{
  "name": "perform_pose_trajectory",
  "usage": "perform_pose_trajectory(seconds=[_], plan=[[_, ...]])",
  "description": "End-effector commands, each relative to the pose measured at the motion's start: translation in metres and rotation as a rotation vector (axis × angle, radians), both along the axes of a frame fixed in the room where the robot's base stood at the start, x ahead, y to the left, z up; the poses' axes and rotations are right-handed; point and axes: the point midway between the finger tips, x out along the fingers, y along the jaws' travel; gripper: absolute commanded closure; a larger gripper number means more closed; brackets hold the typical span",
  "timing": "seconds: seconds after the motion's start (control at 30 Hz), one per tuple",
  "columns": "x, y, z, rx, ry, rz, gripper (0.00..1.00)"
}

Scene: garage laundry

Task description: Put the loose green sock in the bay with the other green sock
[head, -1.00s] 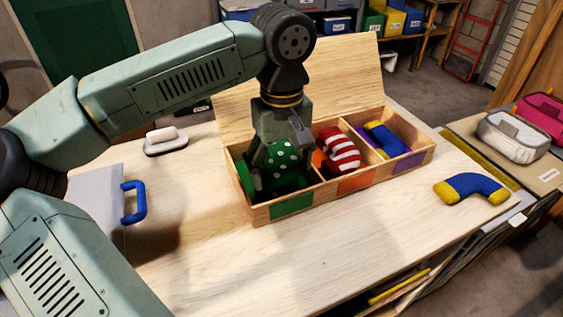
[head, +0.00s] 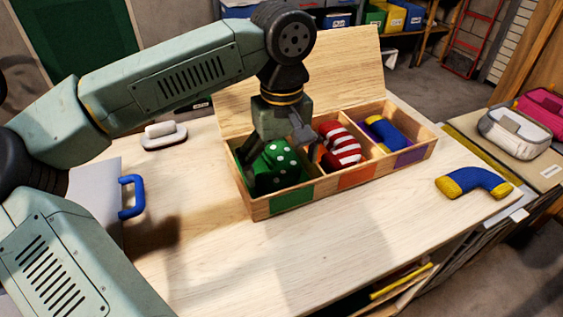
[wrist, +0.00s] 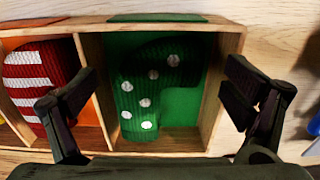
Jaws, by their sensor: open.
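A green sock with white dots (head: 278,166) lies in the green-marked left bay of the wooden box (head: 330,191). It also shows bent in the wrist view (wrist: 138,100), against the left part of the bay. I cannot tell whether one green sock or two stacked ones lie there. No green sock shows outside the box. My gripper (head: 274,148) is above this bay, its fingers apart and empty. In the wrist view the fingers (wrist: 162,95) stand wide on either side of the bay, clear of the sock.
A red-and-white striped sock (head: 341,146) lies in the orange middle bay, and a blue-yellow sock (head: 388,134) in the purple bay. Another blue-yellow sock (head: 474,185) lies on the table at right. A brush (head: 163,134) and a blue handle (head: 132,197) are at left. The front table is clear.

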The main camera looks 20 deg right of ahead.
Motion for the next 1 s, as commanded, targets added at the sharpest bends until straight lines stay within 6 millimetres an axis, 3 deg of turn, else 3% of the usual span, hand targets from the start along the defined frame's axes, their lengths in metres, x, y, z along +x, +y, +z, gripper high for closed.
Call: perform_pose_trajectory(seconds=[0.23, 0.43, 0.8, 1.0], plan=[[0.0, 0.0, 0.002, 0.0, 0.0, 0.0, 0.05], [0.001, 0.0, 0.019, -0.001, -0.003, 0.002, 0.05], [0.0, -0.001, 0.099, -0.001, -0.001, 0.0, 0.05], [0.0, 0.0, 0.125, 0.0, 0.0, 0.001, 0.05]])
